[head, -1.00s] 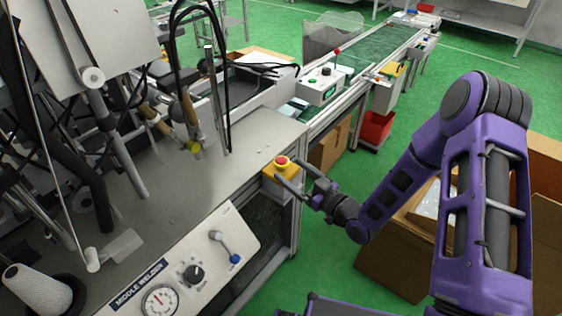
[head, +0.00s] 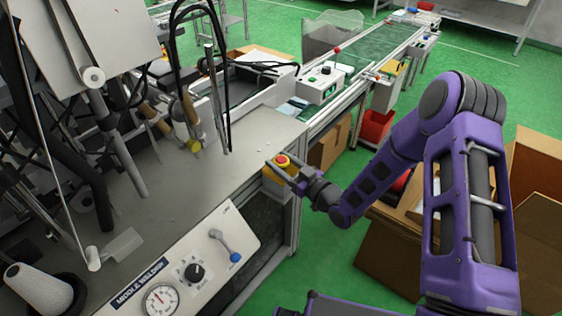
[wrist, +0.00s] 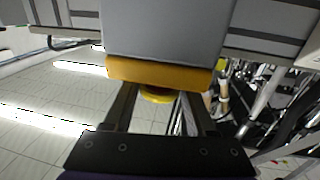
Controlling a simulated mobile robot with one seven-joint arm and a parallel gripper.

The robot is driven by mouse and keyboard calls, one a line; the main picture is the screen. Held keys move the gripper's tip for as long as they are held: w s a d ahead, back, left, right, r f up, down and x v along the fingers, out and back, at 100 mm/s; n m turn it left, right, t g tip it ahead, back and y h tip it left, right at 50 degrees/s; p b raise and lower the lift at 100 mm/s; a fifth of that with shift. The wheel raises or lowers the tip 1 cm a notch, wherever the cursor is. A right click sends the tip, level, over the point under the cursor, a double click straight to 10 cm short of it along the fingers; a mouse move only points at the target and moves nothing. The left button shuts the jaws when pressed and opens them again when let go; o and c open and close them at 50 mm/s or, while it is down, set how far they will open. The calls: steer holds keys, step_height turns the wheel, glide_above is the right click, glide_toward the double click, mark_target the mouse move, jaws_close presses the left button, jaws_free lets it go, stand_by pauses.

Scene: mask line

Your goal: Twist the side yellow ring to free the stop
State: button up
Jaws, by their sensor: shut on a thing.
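The emergency stop has a red button (head: 282,159) and a yellow ring. It sits on a small yellow and grey box (head: 274,183) at the table's right edge in the head view. In the wrist view the box's yellow face (wrist: 160,70) is seen close up, with the yellow ring (wrist: 156,97) standing out from it between my fingers. My gripper (head: 279,165) reaches in from the right and is shut on the ring, one finger on each side. The wrist view (wrist: 160,108) shows both fingertips near the yellow face. The red button is hidden there.
The welder panel (head: 190,262) with its knob, lever and gauge stands at the front left. Black cables and metal arms crowd the table (head: 160,190) behind it. Open cardboard boxes (head: 385,250) stand below my arm. A conveyor (head: 375,50) runs off at the back.

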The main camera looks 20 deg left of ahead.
steer(key=c, duration=0.4)
steer(key=shift+c, duration=0.2)
steer(key=shift+f+t, duration=0.1)
steer(key=shift+t, duration=0.2)
steer(key=shift+f+m+t+h+b, duration=0.1)
steer(key=shift+m+t+h+b, duration=0.75)
steer(key=shift+b, duration=0.2)
steer(key=m+t+h+b, duration=0.2)
steer(key=shift+s+m+t+h, duration=0.1)
steer(key=shift+m+t+h, duration=0.15)
steer(key=shift+t+h, duration=0.1)
steer(key=shift+m+t+h+b, duration=0.8)
steer(key=shift+m+h+b, duration=0.25)
steer(key=shift+h, duration=0.45)
steer(key=shift+m+t+h+b, duration=0.85)
steer(key=shift+m+h, duration=0.3)
steer(key=shift+h, duration=0.65)
steer(key=o, duration=1.4)
steer(key=shift+r, duration=0.2)
